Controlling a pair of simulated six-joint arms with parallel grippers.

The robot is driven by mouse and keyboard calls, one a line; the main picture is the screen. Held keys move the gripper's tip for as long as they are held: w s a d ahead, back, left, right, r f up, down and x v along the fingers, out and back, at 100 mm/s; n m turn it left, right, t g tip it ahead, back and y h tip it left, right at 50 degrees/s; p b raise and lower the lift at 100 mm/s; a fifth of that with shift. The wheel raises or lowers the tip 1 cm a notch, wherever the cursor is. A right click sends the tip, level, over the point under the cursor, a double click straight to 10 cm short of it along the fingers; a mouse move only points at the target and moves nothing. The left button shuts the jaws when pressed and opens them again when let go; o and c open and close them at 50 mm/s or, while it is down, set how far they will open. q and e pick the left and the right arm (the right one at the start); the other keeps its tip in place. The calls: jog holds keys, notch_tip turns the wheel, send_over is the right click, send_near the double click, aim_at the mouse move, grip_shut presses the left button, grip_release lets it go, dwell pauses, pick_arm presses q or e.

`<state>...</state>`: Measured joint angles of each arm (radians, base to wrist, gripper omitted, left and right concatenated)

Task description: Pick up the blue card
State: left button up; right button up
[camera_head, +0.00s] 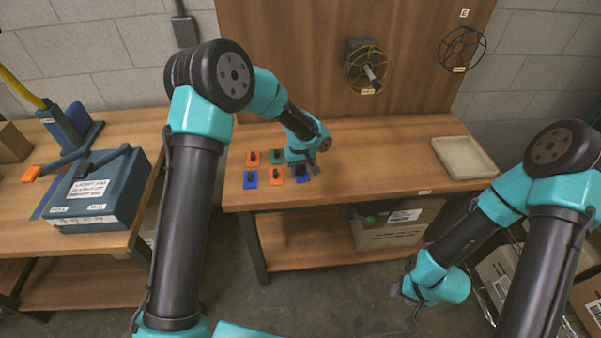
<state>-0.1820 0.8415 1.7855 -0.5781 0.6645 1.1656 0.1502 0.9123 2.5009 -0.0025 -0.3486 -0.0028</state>
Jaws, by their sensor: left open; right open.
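One blue card (250,184) lies at the front left of a group of small cards on the table (385,165), with a dark piece on it. Another blue card (301,180) lies at the front right of the group, partly hidden by my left gripper (304,171). My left gripper is open just above that second card; whether it touches the card or anything on it I cannot tell. My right gripper (411,307) is open and empty, low in front of the table.
Orange cards (253,163) and (276,180) and a green card (278,161) lie beside the blue ones, with dark pieces on them. A beige tray (463,157) sits at the table's right. A dark blue box (98,190) stands on the left table. The table's middle is clear.

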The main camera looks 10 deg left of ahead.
aim_at(300, 168)
pick_arm(q)
jog(key=shift+c, duration=0.3)
grip_shut()
jog(key=shift+r, duration=0.1)
dwell(0.4)
jog(key=shift+r, duration=1.45)
jog(key=shift+s+r, duration=0.1)
jog(key=shift+r, duration=0.2)
jog(key=s+d+r, duration=0.1)
jog(key=s+d, duration=0.2)
jog(key=s, duration=1.2)
jog(key=shift+s+d+r, duration=0.15)
jog(key=shift+s+d, duration=0.05)
jog(key=shift+d, duration=0.2)
